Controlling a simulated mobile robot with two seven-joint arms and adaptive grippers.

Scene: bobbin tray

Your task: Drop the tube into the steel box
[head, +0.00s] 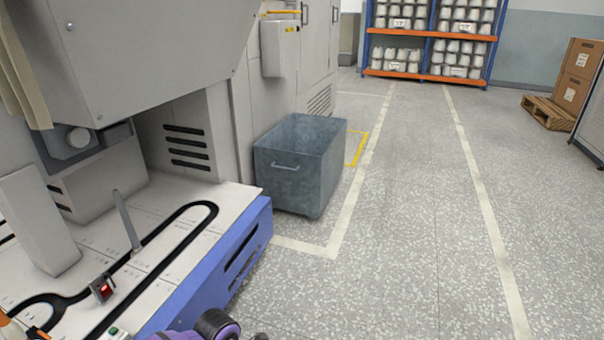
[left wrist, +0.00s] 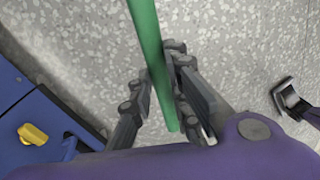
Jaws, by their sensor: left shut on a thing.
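The steel box (head: 283,184) is a grey open-topped bin with a handle on its front. It stands on the floor beside the machine in the head view. The green tube (left wrist: 149,45) runs from the top edge down through the middle of the left wrist view. My left gripper (left wrist: 160,95) is shut on the tube, with dark fingers on both sides of it. Speckled floor shows beneath the tube. The tube and left gripper are out of the head view. A dark jointed part (left wrist: 290,100) at the right of the wrist view may be my right gripper; its state is unclear.
The machine's blue-edged base (head: 225,262) with a slotted white top is at the left. Racks of white bobbins (head: 435,40) stand at the back, and cartons (head: 578,75) on a pallet (head: 547,112) at the right. The floor right of the box is clear.

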